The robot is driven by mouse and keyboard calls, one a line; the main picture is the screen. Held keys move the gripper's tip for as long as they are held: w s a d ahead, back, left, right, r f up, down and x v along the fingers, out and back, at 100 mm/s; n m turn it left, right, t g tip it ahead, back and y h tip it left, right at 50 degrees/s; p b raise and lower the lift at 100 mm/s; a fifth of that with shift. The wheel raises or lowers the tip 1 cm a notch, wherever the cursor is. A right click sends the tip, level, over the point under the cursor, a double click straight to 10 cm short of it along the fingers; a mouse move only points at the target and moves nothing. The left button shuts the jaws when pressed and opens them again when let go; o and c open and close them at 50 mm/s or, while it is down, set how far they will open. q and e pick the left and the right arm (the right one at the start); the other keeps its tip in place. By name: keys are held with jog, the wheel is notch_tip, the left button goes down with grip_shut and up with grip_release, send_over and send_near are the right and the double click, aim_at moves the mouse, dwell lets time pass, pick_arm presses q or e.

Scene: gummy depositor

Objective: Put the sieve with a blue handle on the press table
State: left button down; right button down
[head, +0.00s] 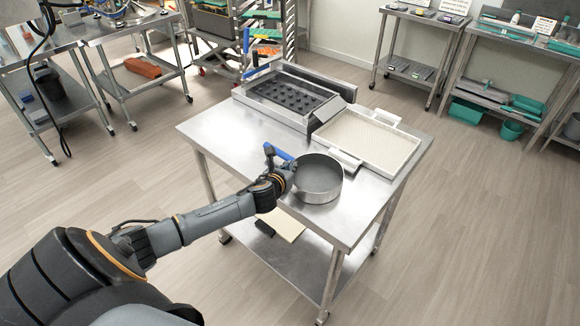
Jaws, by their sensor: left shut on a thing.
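The sieve (318,180), a round grey metal pan with a blue handle (278,152), is at the front middle of the steel press table (215,129). My left gripper (286,172) is shut on the sieve at its left side, by the handle. The fingers are partly hidden against the sieve. The sieve is level and on or just above the table top; I cannot tell if it touches. My right gripper is not in view.
The table's front left is bare. Other steel tables (420,18) stand along the back.

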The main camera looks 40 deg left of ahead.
pick_arm(q)
jog(key=c, duration=1.5)
grip_release()
jog(key=v, duration=1.2)
jog(key=shift+b, duration=0.4)
jog(key=shift+f, duration=0.1)
